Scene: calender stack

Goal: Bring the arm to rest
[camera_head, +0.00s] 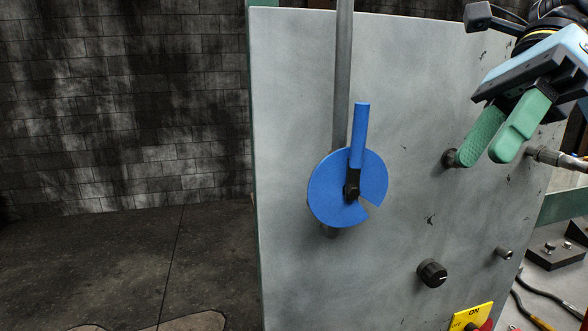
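My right gripper (484,158) is at the upper right, with two green fingers pointing down and to the left. A narrow gap shows between the fingertips, with nothing seen between them. The fingers are in front of the grey machine panel (290,80), near a dark round fitting on it; whether they touch it I cannot tell. A blue disc (330,190) with an upright blue handle (360,135) is mounted on the panel to the left, clear of the gripper. My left gripper is not in view.
A black knob (432,273) and a yellow ON/OFF switch plate (470,317) are low on the panel. A metal rod end (550,156) shows at the right. Hand tools lie at the lower right. Open floor (120,260) is at the left.

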